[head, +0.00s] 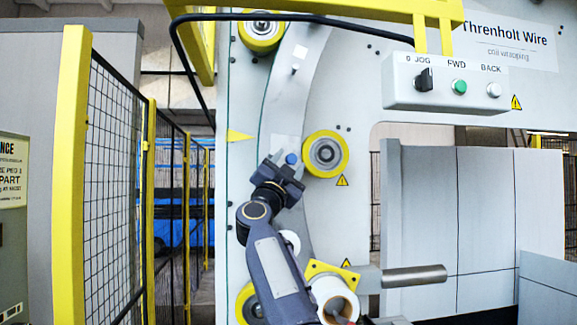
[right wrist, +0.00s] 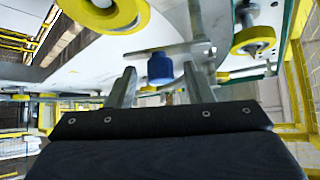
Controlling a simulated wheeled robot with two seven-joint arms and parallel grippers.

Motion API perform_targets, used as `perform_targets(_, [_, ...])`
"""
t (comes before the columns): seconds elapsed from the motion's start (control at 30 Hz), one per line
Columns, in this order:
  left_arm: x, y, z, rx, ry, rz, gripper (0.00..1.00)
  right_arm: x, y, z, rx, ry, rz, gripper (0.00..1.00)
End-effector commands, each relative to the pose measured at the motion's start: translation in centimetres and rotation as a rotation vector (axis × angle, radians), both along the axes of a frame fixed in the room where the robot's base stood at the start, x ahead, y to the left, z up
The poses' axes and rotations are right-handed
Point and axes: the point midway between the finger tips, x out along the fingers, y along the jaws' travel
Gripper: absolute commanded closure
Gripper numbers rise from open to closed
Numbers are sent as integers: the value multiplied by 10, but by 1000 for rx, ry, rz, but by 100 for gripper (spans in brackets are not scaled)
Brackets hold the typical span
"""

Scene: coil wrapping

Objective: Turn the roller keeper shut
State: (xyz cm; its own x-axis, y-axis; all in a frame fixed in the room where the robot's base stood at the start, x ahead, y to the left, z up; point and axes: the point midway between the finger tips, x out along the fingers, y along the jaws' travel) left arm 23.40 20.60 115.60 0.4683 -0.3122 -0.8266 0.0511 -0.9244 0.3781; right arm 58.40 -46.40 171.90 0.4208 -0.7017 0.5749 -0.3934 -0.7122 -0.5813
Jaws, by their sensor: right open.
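The roller keeper appears to be a light metal plate with a blue knob (head: 291,158) on the grey machine face. In the right wrist view the blue knob (right wrist: 160,67) stands in front of the keeper's metal plate (right wrist: 187,50). My right gripper (head: 284,172) is at the knob in the head view, covering part of the keeper. In the right wrist view its two fingers (right wrist: 159,75) are open, one on each side of the knob, with gaps visible. Whether the keeper is turned open or shut is hard to tell. My left gripper is not in view.
A yellow-rimmed roller (head: 326,154) sits just right of the gripper; another (head: 262,32) is at the top. A control box (head: 458,83) hangs at upper right. A white roll (head: 333,296) and metal bar (head: 415,277) are lower right. Yellow mesh fencing (head: 72,180) stands left.

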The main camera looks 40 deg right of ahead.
Motion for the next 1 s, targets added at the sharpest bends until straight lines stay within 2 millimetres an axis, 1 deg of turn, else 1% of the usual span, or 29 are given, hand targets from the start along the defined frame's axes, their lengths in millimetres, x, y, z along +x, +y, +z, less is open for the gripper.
perform_targets(0.17, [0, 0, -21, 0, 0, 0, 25, -7, 12, -15, 0, -1, 3, 53])
perform_targets(0.3, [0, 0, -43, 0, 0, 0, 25, -17, 28, -30, 0, -1, 3, 53])
perform_targets(0.4, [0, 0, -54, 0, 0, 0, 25, -24, 39, -38, 0, -1, 3, 53])
perform_targets(0.5, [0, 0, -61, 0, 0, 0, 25, -29, 48, -43, -1, 0, 2, 53])
perform_targets(0.7, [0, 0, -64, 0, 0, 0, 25, -33, 55, -45, 0, -1, 1, 53])
perform_targets(0.93, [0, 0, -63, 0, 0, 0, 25, -33, 54, -45, 1, -2, 2, 53])
perform_targets(1.0, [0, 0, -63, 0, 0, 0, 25, -33, 51, -46, 27, -19, 27, 53])
